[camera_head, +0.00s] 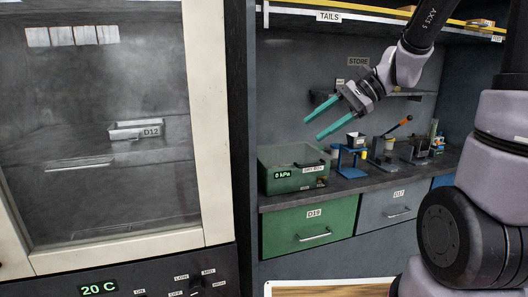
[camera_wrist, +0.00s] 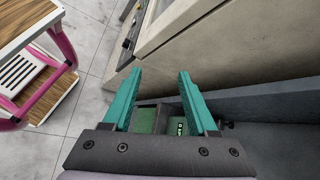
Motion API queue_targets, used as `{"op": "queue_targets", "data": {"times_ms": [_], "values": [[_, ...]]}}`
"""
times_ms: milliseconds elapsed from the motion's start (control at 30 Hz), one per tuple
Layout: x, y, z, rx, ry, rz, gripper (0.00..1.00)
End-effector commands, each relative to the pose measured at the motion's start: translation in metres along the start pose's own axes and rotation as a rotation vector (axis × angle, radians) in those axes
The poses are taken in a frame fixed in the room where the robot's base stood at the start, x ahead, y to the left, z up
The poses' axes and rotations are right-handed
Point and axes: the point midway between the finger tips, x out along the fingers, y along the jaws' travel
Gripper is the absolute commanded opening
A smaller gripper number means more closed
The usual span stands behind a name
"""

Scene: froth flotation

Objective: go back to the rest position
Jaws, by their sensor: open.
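My gripper (camera_head: 314,126) has two teal fingers spread apart with nothing between them. In the head view it hangs in the air in front of the dark back panel, above the bench and the green box (camera_head: 292,180) with a "0 kPa" display. In the wrist view the gripper (camera_wrist: 158,90) is also open and empty, with part of the green box (camera_wrist: 180,122) visible below and between the fingers. My arm reaches in from the upper right of the head view.
A glass-fronted cabinet (camera_head: 205,120) showing "20 C" stands at left. On the bench are a blue stand (camera_head: 349,158) and a device with an orange-tipped lever (camera_head: 385,145). A shelf (camera_head: 415,93) is behind my gripper. A pink-framed cart (camera_wrist: 62,45) stands on the tiled floor.

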Motion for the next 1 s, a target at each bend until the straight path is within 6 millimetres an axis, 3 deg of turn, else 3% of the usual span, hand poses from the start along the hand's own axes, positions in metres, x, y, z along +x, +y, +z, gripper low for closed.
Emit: {"op": "queue_targets", "data": {"times_ms": [100, 300, 600, 1000], "values": [[-0.023, 0.022, 0.019, -0.175, 0.166, 0.087, 0.58], [-0.069, 0.052, 0.034, -0.449, 0.47, 0.199, 0.58], [-0.129, 0.068, 0.048, -0.721, 0.82, 0.263, 0.58], [-0.138, 0.069, 0.05, -0.757, 0.871, 0.27, 0.58]]}}
